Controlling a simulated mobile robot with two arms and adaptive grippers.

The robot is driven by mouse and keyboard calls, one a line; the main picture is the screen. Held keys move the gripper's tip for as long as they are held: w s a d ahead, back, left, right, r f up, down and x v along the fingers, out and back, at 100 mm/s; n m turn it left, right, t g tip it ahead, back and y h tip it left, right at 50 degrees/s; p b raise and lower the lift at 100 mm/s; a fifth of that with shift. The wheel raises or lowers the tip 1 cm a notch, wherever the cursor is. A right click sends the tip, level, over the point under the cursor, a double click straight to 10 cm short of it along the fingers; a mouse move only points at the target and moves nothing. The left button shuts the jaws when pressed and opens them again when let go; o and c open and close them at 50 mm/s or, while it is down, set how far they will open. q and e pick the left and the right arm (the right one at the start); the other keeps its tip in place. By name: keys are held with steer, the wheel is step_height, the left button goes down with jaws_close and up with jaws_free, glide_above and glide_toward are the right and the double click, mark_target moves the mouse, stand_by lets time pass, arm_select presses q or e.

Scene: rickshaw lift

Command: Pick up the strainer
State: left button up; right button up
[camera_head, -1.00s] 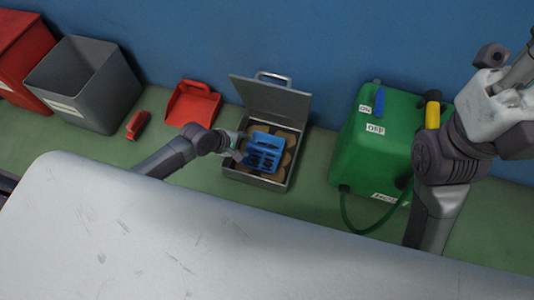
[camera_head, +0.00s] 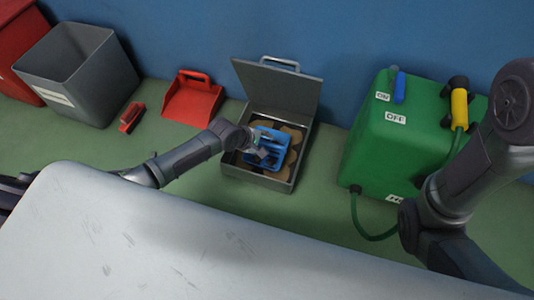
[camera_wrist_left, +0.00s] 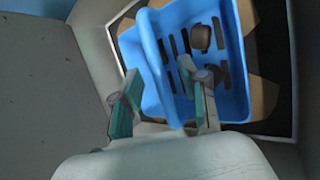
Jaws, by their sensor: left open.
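The blue slotted strainer (camera_head: 279,148) lies in an open grey metal box (camera_head: 254,179) on the floor by the wall. It also fills the upper middle of the left wrist view (camera_wrist_left: 236,75). My left gripper (camera_head: 263,151) is over the strainer's left part. The right finger overlaps the strainer's slotted floor. I cannot tell whether the fingers touch it. My right gripper is out of view; only its arm shows at the right.
The box's raised lid (camera_head: 275,90) stands behind the strainer. A green machine (camera_head: 385,145) with a hose is at right. A red dustpan (camera_head: 192,98), a red brush (camera_head: 131,117) and a grey bin (camera_head: 75,75) are at left.

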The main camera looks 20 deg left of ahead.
arm_select(q)
steer(key=shift+b+x, duration=0.35)
steer(key=shift+x, duration=0.55)
jaws_close()
steer(key=shift+r, duration=0.1)
